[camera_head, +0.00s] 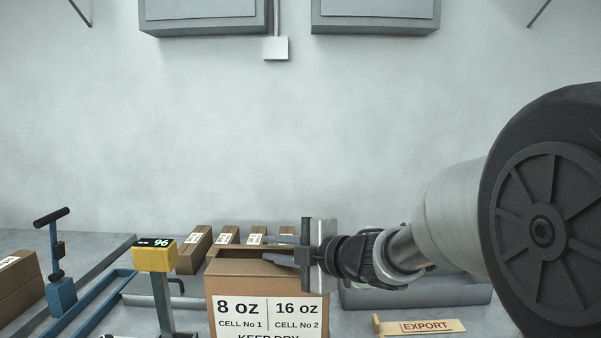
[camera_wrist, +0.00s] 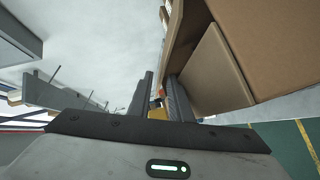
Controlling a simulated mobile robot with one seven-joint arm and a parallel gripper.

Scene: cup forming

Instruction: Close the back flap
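A brown carton (camera_head: 220,285) stands low in the middle of the head view, with a white label reading 8 oz and 16 oz on its front. A dark gap shows in its top, so it is at least partly open. My gripper (camera_head: 269,249) reaches in from the right, at the carton's top right, fingers pointing left. The fingers are apart and nothing is seen between them. In the wrist view, the open fingers (camera_wrist: 160,84) are beside a brown cardboard panel (camera_wrist: 215,75), which looks like a flap. Which flap it is, and whether it is touched, I cannot tell.
Several small labelled cartons (camera_head: 227,237) lie behind the carton. A yellow display (camera_head: 154,256) on a post stands left of it, near a blue frame (camera_head: 88,304). A wooden EXPORT board (camera_head: 424,327) lies to the right.

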